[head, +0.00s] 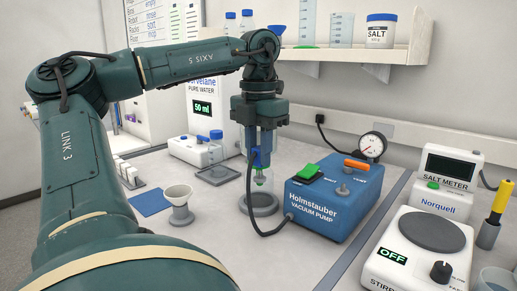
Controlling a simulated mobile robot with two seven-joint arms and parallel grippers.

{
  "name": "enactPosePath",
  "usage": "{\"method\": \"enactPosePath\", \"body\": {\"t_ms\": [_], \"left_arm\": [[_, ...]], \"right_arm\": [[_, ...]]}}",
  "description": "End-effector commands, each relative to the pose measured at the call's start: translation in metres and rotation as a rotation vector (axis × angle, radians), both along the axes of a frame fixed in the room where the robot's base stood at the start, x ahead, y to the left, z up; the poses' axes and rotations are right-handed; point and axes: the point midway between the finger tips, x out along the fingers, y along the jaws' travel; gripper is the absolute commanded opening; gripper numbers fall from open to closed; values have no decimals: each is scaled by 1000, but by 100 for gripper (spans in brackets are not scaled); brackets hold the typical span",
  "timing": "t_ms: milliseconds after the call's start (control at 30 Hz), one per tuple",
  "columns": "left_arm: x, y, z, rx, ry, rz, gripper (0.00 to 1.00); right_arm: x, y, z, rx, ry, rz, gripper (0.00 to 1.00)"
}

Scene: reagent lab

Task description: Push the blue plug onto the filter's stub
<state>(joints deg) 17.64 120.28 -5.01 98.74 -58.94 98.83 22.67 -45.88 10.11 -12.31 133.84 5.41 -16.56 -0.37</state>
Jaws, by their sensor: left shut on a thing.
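My left gripper (260,150) points straight down over the bench, left of the vacuum pump, and is shut on the blue plug (262,158). The fingers hide part of the plug. A dark hose runs from the pump, loops low and rises towards the plug. The filter (259,204) looks like a clear upright glass vessel on a grey round base, directly below and around the plug in this view. A small green part (262,180) shows just under the plug; I cannot tell if it is the stub or if they touch. My right gripper is not in view.
The blue vacuum pump (330,205) stands close on the right, with a gauge (372,146) behind it. The pure water unit (198,150) is at the back left. The stirrer (418,255) and salt meter (447,178) are at the right.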

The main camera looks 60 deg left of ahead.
Motion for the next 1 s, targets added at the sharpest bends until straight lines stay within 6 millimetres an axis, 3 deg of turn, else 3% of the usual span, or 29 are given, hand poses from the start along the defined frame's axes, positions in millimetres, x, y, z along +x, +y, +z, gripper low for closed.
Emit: {"method": "enactPosePath", "body": {"t_ms": [1000], "left_arm": [[0, 0, -7, 0, 0, 0, 7]], "right_arm": [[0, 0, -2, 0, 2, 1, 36]]}}
